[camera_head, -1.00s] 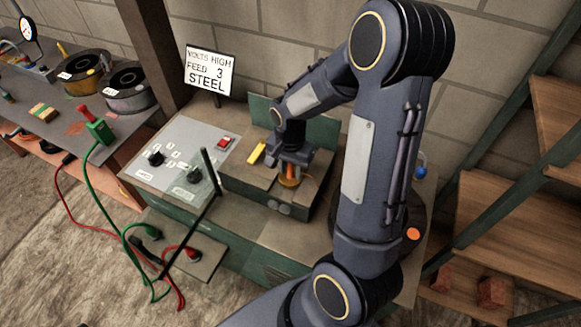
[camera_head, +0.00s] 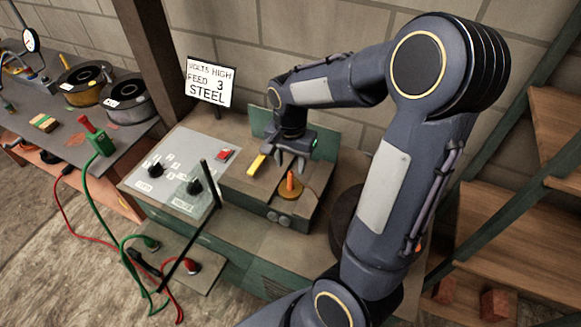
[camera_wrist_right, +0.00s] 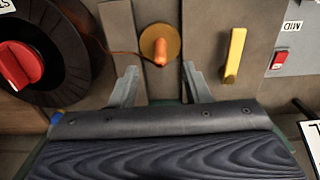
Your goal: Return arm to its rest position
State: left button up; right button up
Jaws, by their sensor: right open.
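My right arm reaches in from the lower right of the head view, and its gripper (camera_head: 289,162) hangs above the machine top. The gripper is open and empty. An orange peg (camera_head: 290,183) on a round brass base stands on the machine top just in front of the gripper, apart from the fingers. In the right wrist view the two fingers (camera_wrist_right: 163,88) are spread, with the orange peg (camera_wrist_right: 160,50) beyond and between them. My left gripper is not in view.
A yellow bar (camera_head: 256,166) and a red switch (camera_head: 225,154) lie near the gripper. A control panel (camera_head: 172,168) with black knobs is to the left. A sign (camera_head: 210,81) stands behind. Wooden steps (camera_head: 520,215) flank my arm on the right.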

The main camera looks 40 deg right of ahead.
dwell(0.5)
jog(key=s+a+r+n+t+y, duration=0.3)
jog(key=s+a+r+n+t, duration=0.2)
jog(key=s+a+r+n, duration=0.3)
jog(key=s+a+n, duration=0.3)
jog(key=s, duration=0.3)
jog(key=shift+s+a+r+t+y, duration=0.15)
jog(key=shift+s+a+t+y, duration=0.15)
jog(key=shift+s+y, duration=0.1)
jog(key=shift+c, duration=0.2)
